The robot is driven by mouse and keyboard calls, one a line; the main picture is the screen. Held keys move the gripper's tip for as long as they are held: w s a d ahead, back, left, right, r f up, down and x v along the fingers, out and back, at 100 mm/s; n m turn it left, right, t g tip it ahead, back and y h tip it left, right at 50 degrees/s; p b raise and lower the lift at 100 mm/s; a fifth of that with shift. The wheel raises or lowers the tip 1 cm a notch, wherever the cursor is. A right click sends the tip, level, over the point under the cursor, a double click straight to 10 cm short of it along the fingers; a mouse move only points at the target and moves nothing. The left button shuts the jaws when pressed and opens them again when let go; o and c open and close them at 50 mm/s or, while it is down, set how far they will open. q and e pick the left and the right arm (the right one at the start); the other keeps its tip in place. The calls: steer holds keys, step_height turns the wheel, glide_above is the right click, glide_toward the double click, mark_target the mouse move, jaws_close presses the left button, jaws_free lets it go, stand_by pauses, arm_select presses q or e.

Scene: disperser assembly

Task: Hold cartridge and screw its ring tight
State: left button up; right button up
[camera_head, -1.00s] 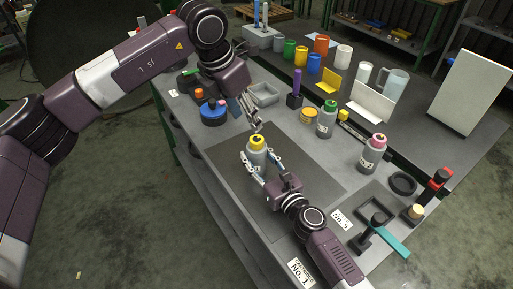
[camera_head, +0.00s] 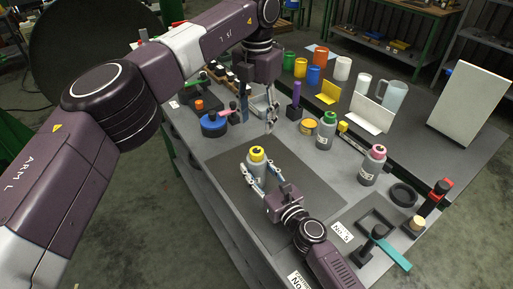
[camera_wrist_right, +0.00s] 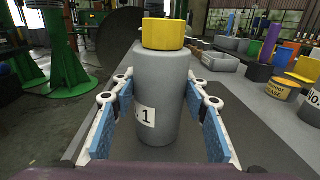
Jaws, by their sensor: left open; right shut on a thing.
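The cartridge (camera_head: 257,166) is a grey bottle with a yellow ring (camera_head: 257,153) on its top. It stands upright on the dark mat (camera_head: 225,160). In the right wrist view the cartridge (camera_wrist_right: 160,100) fills the middle with a "1" label, and the yellow ring (camera_wrist_right: 163,34) sits level on it. My right gripper (camera_head: 260,174) is shut on the cartridge body, one finger on each side, below the ring. My left gripper (camera_head: 261,118) is open and empty, above and behind the ring, apart from it. I cannot tell how tight the ring is.
A green-topped bottle (camera_head: 326,130) and a pink-topped bottle (camera_head: 373,165) stand to the right. A blue round container (camera_head: 213,125) and a grey tray (camera_head: 264,104) are near my left gripper. A black ring (camera_head: 403,195) lies at right. The mat around the cartridge is clear.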

mark_target(256, 150)
arm_select(q)
step_height(256, 150, down, 11)
steer(key=shift+r, duration=0.1)
steer(key=shift+c, duration=0.4)
steer(key=c, duration=1.1)
steer(key=shift+o, duration=0.2)
